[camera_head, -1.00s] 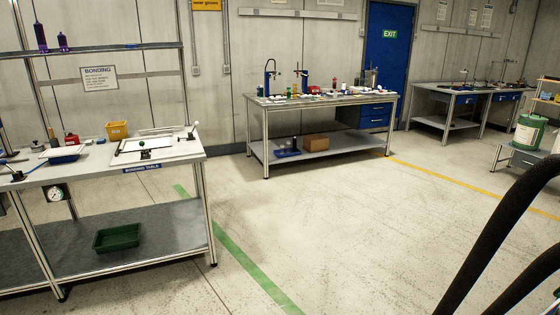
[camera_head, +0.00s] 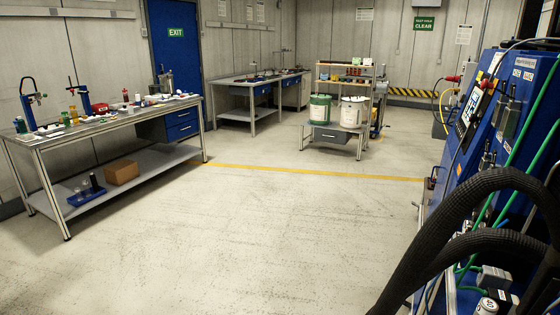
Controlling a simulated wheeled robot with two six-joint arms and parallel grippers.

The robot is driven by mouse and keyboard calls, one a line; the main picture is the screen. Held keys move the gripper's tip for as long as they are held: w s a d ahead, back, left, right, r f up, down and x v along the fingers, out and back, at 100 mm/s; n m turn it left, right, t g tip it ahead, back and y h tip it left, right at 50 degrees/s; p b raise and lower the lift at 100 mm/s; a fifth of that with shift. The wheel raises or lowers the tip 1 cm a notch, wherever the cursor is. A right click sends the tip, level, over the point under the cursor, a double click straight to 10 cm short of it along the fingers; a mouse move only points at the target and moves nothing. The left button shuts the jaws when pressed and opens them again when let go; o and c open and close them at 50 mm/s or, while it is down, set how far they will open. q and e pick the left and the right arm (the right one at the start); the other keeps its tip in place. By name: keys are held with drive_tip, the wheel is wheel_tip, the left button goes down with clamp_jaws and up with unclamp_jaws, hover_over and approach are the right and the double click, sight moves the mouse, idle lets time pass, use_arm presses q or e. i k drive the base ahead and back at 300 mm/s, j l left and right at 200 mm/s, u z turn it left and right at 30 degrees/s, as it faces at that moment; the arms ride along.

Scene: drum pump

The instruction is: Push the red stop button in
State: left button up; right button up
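A blue machine (camera_head: 490,120) with panels, labels and hoses stands at the right edge of the head view. A small red part (camera_head: 484,84) shows near its upper panel, and a red fitting (camera_head: 453,78) sticks out to its left. I cannot tell whether either is the stop button; they are too small. Neither of my grippers is in view.
Thick black ribbed hoses (camera_head: 450,225) cross the lower right. A cart (camera_head: 330,139) with a green drum (camera_head: 319,108) and a white drum (camera_head: 352,111) stands mid-back. A workbench (camera_head: 120,120) is at left. The middle floor is clear.

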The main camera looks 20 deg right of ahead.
sight(485, 84)
drive_tip(key=i+z, duration=0.2)
drive_tip(key=z, duration=0.25)
drive_tip(key=i+z, duration=0.25)
drive_tip(key=z, duration=0.2)
drive_tip(key=i+j+z, duration=0.15)
drive_tip(key=z, duration=0.3)
drive_tip(key=i+j+z, duration=0.2)
drive_tip(key=z, duration=0.2)
drive_tip(key=i+j+z, duration=0.15)
drive_tip(key=i+j, duration=0.15)
drive_tip(key=j, duration=0.25)
drive_tip(key=i+j+u, duration=0.1)
drive_tip(key=j, duration=0.35)
drive_tip(key=i+j+u, duration=0.15)
drive_tip(key=i, duration=0.55)
drive_tip(key=i+u, duration=0.1)
drive_tip(key=i, duration=0.55)
